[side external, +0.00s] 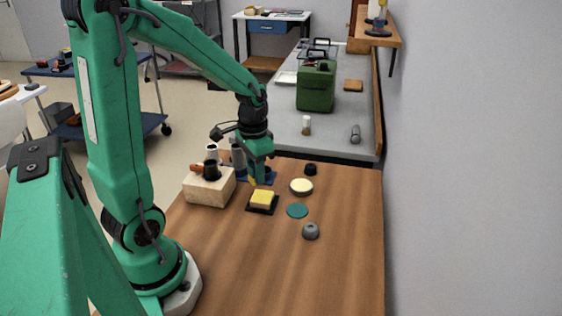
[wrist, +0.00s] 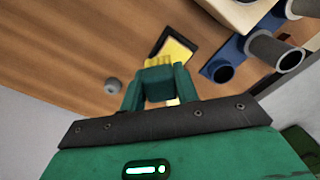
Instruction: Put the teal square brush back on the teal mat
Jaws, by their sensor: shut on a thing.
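My gripper (side external: 258,172) hangs over the far part of the wooden table, above and behind a yellow block. In the wrist view its two teal fingers (wrist: 158,78) are shut on the teal square brush (wrist: 157,88), a teal block with yellow bristles at its far end. In the side view the brush is mostly hidden by the gripper; a bit of yellow bristle (side external: 252,181) shows below it. The teal mat (side external: 297,211), a flat round disc, lies bare on the table, to the right of and nearer than the gripper. I cannot make out the mat in the wrist view.
The yellow block (side external: 262,198) lies on a black square tray (side external: 272,210). A pale wooden holder (side external: 208,192) and grey tubes on a blue base (side external: 271,178) stand left and behind. A cream disc (side external: 301,187), black knob (side external: 310,169) and grey dome (side external: 310,231) surround the mat.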

